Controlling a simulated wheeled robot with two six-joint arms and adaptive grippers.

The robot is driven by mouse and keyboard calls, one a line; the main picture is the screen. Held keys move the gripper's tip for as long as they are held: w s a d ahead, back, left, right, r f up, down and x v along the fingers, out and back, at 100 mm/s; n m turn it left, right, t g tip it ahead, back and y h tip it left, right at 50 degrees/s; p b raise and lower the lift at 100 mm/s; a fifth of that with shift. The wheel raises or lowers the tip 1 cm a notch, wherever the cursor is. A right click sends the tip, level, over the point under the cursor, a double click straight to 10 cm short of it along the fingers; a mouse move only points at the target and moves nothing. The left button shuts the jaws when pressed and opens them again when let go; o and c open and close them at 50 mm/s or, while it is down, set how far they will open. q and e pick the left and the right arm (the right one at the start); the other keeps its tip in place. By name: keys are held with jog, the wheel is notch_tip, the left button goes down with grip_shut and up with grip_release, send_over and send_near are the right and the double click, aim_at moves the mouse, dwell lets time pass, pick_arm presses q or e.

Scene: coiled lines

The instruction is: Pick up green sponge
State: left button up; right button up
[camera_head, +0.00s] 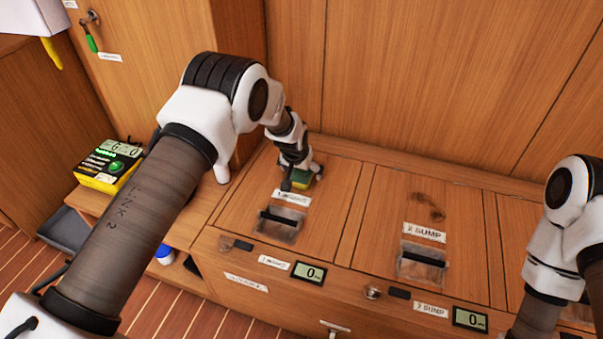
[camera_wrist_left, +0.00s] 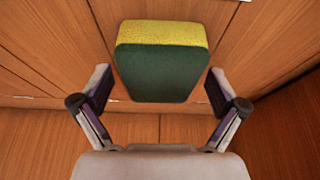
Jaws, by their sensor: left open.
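The green sponge, with a dark green face and a yellow side, fills the upper middle of the left wrist view (camera_wrist_left: 155,75). In the head view the sponge (camera_head: 301,179) lies on the wooden hatch top and is partly covered by my left gripper (camera_head: 296,178). My left gripper also shows in the left wrist view (camera_wrist_left: 157,92). It is open, with one finger on each side of the sponge's near end and visible gaps between. My right arm shows at the right edge of the head view, but its gripper is out of sight.
Wooden hatches with recessed handles (camera_head: 421,263) and a SUMP label line the locker top. A yellow and black box (camera_head: 108,166) stands on the left ledge. The wooden wall (camera_head: 420,80) rises close behind the sponge. The right hatch top is mostly clear.

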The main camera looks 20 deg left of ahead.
pick_arm(q)
jog(key=shift+f, duration=0.1)
jog(key=c, duration=0.9)
jog(key=shift+o, duration=0.2)
